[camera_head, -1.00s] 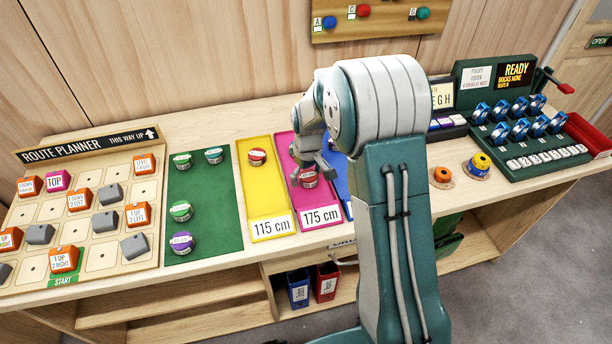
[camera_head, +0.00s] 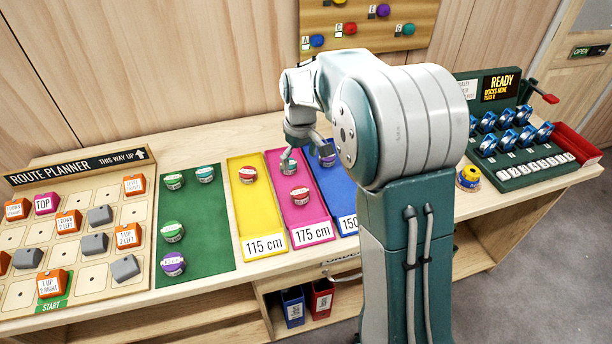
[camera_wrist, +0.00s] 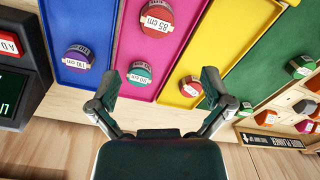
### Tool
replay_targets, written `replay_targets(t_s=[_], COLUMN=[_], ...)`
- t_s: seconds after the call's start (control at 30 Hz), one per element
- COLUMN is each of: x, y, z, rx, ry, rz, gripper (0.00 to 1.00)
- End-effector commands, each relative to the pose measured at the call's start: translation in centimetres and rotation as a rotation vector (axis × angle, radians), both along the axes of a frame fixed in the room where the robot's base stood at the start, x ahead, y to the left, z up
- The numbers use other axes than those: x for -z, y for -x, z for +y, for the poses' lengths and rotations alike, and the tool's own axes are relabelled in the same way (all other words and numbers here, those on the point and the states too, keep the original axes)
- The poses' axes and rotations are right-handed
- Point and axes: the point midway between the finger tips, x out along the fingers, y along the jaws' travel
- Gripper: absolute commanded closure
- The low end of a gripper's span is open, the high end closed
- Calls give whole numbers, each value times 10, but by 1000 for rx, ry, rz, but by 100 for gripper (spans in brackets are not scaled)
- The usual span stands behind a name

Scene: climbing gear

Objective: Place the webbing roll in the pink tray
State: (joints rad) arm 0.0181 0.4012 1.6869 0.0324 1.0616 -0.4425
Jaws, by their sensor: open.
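The pink tray (camera_head: 317,215), labelled 175 cm, holds two webbing rolls. A red roll (camera_head: 299,195) lies near its middle, and a teal roll (camera_head: 288,162) lies near its back end. In the wrist view, the teal roll (camera_wrist: 139,73) rests flat on the pink tray floor, nearer the left fingertip, and the red roll (camera_wrist: 155,20) is farther off. My gripper (camera_head: 307,148) is open and empty above the back of the pink tray. In the wrist view its fingers (camera_wrist: 161,86) are spread wide, apart from the rolls.
The yellow tray (camera_head: 265,210) on the left holds a red roll (camera_head: 248,174). The blue tray (camera_head: 338,190) on the right holds a purple roll (camera_head: 326,159). A green mat (camera_head: 208,225) bears several rolls. The wooden wall and hold board (camera_head: 400,30) stand close behind.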

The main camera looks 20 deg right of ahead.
Motion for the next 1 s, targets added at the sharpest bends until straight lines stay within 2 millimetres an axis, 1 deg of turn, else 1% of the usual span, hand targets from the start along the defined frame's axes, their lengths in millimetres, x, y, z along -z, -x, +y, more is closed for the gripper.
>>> replay_targets(t_s=[0.07,0.17,0.2,0.3,0.47,0.5,0.6,0.73,0.9,1.0], x=[-14,-40,-51,-74,-102,-107,-117,-123,-121,-117], y=[9,30,41,69,116,128,158,197,244,262], z=[0,1,1,2,3,3,3,4,4,4], rx=[14,48,63,107,174,192,233,287,355,385], ry=[1,3,4,3,-3,-6,-13,-27,-49,-61], rz=[-22,-65,-87,-136,-215,-236,-286,-349,-429,-463], gripper=[0,0,0,0,0,0,0,0,0,0])
